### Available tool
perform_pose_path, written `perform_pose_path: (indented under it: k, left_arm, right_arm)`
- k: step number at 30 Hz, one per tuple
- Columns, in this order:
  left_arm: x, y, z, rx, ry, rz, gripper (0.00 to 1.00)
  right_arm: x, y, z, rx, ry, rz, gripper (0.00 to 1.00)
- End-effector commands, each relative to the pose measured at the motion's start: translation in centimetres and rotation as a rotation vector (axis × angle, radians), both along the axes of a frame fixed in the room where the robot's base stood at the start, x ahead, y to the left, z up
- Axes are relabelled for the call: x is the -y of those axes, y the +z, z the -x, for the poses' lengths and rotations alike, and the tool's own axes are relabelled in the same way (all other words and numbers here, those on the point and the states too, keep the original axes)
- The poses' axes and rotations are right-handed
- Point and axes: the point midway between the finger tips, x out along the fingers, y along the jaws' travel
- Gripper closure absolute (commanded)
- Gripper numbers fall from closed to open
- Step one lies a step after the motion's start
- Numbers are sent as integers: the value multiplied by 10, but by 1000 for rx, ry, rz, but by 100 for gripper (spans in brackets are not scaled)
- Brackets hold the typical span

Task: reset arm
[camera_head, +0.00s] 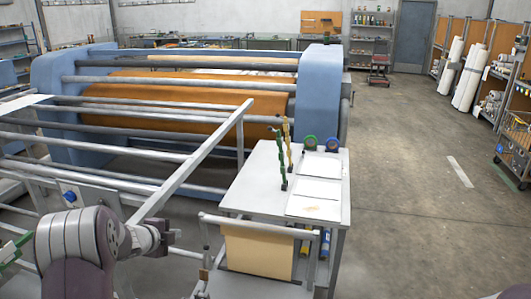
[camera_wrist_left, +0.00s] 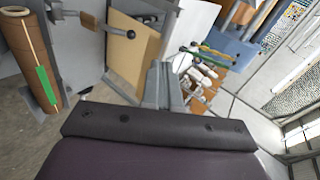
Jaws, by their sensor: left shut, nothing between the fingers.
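My left arm comes in from the bottom left of the head view. Its left gripper (camera_head: 170,238) is shut and empty, beside the grey rail frame (camera_head: 205,150) and left of the small table's lower front part. In the left wrist view the shut gripper (camera_wrist_left: 163,82) points away from the camera, with nothing between its fingers. The right gripper is not in view.
The blue calender press (camera_head: 318,85) with its orange roller (camera_head: 180,100) stands behind the rails. A grey table (camera_head: 255,185) holds white sheets; a tan panel (camera_head: 258,252) hangs below its front. Open floor (camera_head: 420,200) lies to the right.

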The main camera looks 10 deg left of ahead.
Motion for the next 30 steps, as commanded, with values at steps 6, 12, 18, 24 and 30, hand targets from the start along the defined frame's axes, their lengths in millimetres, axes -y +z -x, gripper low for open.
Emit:
perform_pose_path:
  k: [6, 12, 18, 24, 30]
  left_arm:
    - [9, -61, 133, -405, 993, 465, 100]
    - [118, -65, 265, -716, 1465, 679, 100]
    - [177, -49, 297, -763, 1390, 715, 100]
    - [180, -48, 296, -765, 1374, 708, 100]
    - [179, -48, 296, -764, 1375, 708, 100]
  right_arm:
    - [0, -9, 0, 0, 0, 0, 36]
    - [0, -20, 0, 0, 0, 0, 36]
    - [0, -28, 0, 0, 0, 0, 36]
    - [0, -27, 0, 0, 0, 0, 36]
    - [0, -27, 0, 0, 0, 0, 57]
